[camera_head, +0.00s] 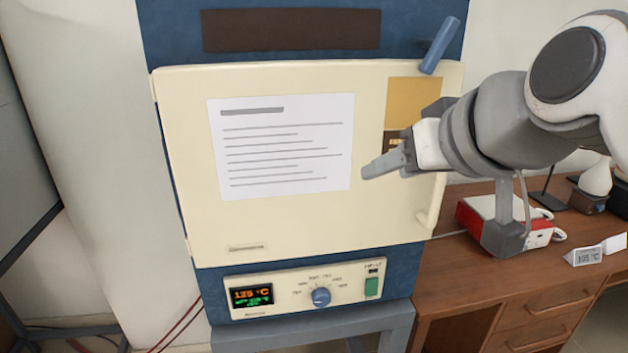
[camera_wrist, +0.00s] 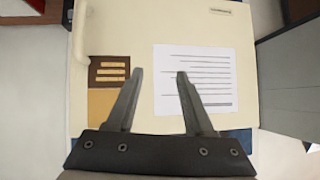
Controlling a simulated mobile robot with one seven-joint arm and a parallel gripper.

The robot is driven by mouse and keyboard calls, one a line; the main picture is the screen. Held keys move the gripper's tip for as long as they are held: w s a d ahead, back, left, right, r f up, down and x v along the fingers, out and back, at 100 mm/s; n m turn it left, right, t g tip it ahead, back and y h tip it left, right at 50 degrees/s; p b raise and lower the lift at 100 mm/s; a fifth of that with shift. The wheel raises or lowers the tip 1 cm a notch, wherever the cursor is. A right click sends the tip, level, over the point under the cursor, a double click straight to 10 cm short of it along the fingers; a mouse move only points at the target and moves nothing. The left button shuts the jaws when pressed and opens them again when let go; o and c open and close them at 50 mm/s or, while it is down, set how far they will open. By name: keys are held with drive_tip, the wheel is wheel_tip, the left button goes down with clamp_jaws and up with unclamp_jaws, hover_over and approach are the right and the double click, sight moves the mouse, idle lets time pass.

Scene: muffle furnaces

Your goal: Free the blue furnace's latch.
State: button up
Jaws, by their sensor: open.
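The blue furnace (camera_head: 172,165) has a cream door (camera_head: 290,225) that looks shut across its front. The latch, a blue lever (camera_head: 440,45), sits at the door's top right corner, tilted with its upper end to the right. My gripper (camera_head: 368,173) is in front of the door's right half, below and left of the lever, and holds nothing. In the wrist view my gripper (camera_wrist: 160,74) shows two spread fingers over the door (camera_wrist: 180,25), beside the white notice (camera_wrist: 205,80). The latch cannot be made out in the wrist view.
A cream door handle (camera_head: 426,212) is at the door's lower right. A grey cabinet stands left.

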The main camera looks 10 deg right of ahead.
drive_tip(key=s+a+f+g+p, duration=0.2)
drive_tip(key=s+f+g+p, duration=0.1)
drive_tip(key=f, duration=0.3)
drive_tip(key=shift+s+a+f+h+p, duration=0.2)
drive_tip(key=shift+s+a+h+p, duration=0.15)
drive_tip(key=shift+p, duration=0.25)
drive_tip(key=shift+w, duration=0.1)
